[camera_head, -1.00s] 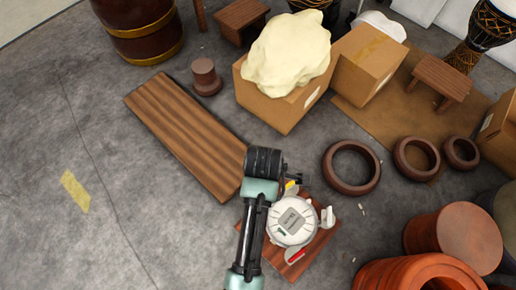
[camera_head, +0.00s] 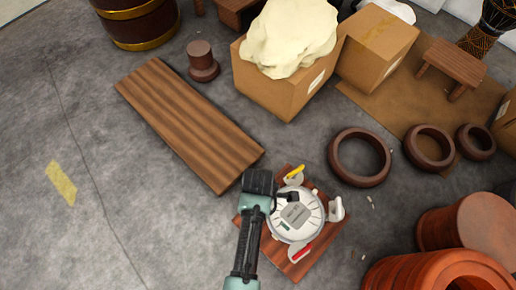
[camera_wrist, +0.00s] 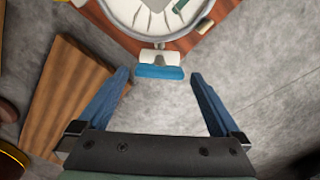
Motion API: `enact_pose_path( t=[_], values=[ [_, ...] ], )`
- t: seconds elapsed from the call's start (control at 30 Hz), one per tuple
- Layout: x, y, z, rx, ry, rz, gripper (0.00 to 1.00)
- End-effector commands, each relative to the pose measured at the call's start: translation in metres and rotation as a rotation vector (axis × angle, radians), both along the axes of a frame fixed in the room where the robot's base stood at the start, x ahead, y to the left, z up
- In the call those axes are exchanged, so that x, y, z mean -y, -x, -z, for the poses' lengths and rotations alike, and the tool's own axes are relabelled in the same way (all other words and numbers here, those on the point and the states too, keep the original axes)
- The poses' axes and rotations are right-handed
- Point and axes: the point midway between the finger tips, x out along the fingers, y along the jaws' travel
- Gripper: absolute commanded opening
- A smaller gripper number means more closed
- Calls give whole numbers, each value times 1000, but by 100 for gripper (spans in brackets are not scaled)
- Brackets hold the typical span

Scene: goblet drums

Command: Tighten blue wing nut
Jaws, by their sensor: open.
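A white round device (camera_head: 297,214) with a grey centre plate sits on a reddish wooden board (camera_head: 290,268). A yellow wing nut (camera_head: 295,172), a red one (camera_head: 302,252) and a white one (camera_head: 336,208) stand around its rim in the head view. The blue wing nut (camera_wrist: 160,71) shows in the wrist view, at the near edge of the device beside a small white block. It is hidden behind my arm in the head view. My gripper (camera_wrist: 160,76) is open, its two blue-grey fingers on either side of the blue wing nut with gaps; I cannot tell the depth.
A long wooden plank (camera_head: 185,125) lies left of the device. Brown rings (camera_head: 361,157) lie to the right. Cardboard boxes (camera_head: 275,92), one under a cream lump, stand behind. Large reddish drum shells (camera_head: 440,272) are at lower right.

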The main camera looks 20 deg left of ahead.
Motion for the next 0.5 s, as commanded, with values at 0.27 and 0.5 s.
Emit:
enact_pose_path(
  t=[0.27,0.5],
  values=[
    [0,0,13,1,0,1,100],
    [0,0,13,1,0,1,93]
  ],
)
